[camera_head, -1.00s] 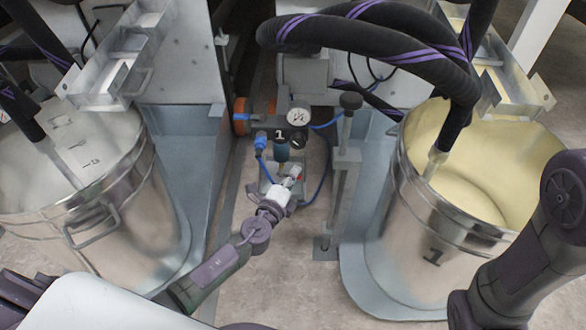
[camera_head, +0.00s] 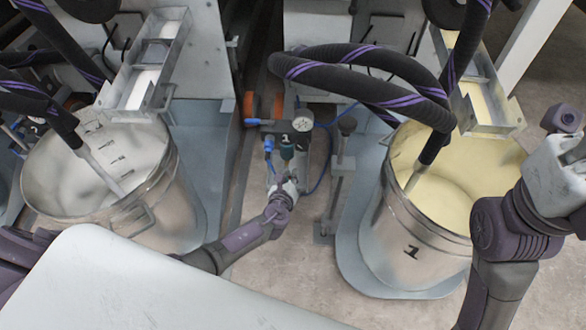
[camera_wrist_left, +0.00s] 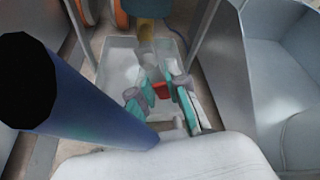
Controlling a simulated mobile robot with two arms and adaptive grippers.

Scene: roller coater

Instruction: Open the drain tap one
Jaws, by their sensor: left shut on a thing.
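The drain tap shows as a small red handle (camera_wrist_left: 161,90) in the left wrist view, below a brass fitting (camera_wrist_left: 147,31). My left gripper (camera_wrist_left: 155,93) is shut on this red handle, with a teal-edged finger on each side. In the head view my left gripper (camera_head: 288,185) is just below the blue-green bowl (camera_head: 287,151) of the unit marked 1, between the two vats. It hides the tap there. My right arm shows at the right edge of the head view, but its gripper fingers do not.
A round gauge (camera_head: 302,124) and a blue hose (camera_head: 320,180) are close to the unit. A metal post (camera_head: 337,185) stands at its right. The yellow vat (camera_head: 425,245) is on the right, a white vat (camera_head: 160,215) on the left. A dark blue cylinder (camera_wrist_left: 75,100) crosses the left wrist view.

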